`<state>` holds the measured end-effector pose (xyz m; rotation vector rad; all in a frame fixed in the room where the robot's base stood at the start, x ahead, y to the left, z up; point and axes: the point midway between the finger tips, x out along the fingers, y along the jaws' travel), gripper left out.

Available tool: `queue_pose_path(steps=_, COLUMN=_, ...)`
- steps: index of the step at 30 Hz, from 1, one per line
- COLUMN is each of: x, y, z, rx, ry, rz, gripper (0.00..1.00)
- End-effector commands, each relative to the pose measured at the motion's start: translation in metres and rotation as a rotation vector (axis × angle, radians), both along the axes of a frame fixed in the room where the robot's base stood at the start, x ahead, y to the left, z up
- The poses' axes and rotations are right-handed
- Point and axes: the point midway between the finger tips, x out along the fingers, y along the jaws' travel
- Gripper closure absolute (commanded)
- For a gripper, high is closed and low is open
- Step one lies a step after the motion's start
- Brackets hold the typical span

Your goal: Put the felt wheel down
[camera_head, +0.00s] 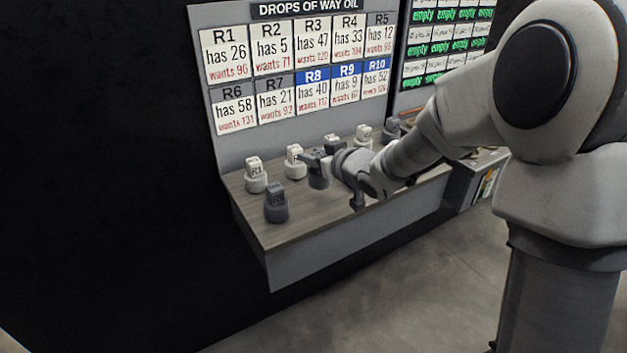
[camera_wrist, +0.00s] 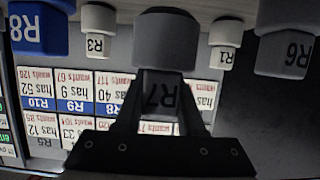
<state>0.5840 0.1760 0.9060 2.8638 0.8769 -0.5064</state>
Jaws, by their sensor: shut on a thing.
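No felt wheel can be made out in either view. My gripper (camera_wrist: 160,100) is shut on a grey piece marked R7 (camera_wrist: 163,45), which has a narrow labelled block on a wider round base. The wrist view shows it upside down, with a finger on each side of the block. In the head view my gripper (camera_head: 322,158) is over the shelf and the R7 piece (camera_head: 318,178) is at its fingers, partly hidden. I cannot tell whether its base touches the shelf.
A blue-based R8 (camera_wrist: 40,28) shows in the wrist view. A panel (camera_head: 295,70) rises behind.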

Motion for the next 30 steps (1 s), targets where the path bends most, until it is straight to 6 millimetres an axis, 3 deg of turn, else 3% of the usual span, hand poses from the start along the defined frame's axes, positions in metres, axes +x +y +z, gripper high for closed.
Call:
queue_pose_path(steps=11, x=-0.002, y=0.002, z=-0.042, rx=0.001, ry=0.001, rz=0.000, gripper=1.00)
queue_pose_path(steps=23, x=-0.001, y=0.002, z=-0.045, rx=0.001, ry=0.000, rz=-0.001, gripper=1.00)
queue_pose_path(steps=24, x=-0.002, y=0.002, z=-0.044, rx=0.001, ry=0.000, rz=-0.001, gripper=0.54)
queue_pose_path(steps=28, x=-0.001, y=0.002, z=-0.044, rx=0.000, ry=0.000, rz=-0.001, gripper=0.32)
queue_pose_path(steps=30, x=-0.001, y=0.002, z=-0.044, rx=0.001, ry=0.000, rz=-0.001, gripper=0.32)
